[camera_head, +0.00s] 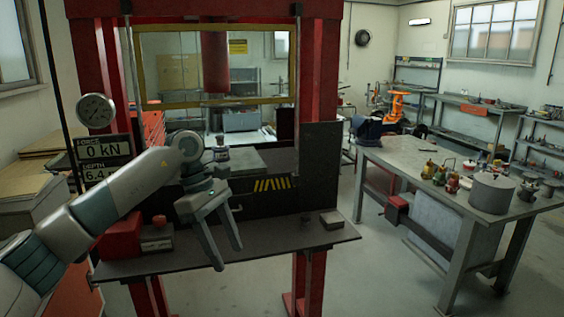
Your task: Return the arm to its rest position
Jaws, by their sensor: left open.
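My left arm (110,203) reaches in from the left, in front of a red press (90,45). My left gripper (228,258) is open, its two fingers pointing down and a little right. Nothing is between the fingers. The fingers show in front of the press's dark front shelf (275,243); whether they touch it I cannot tell. A small part with a dark top (221,154) stands on the press bed behind the wrist. My right gripper does not show.
A display (104,158) reads 0 kN, below a round gauge (95,110). A red box (120,238) and a small grey block (332,220) sit on the shelf. A workbench (400,155) at right carries small valves and a grey pot (491,193). Floor between is clear.

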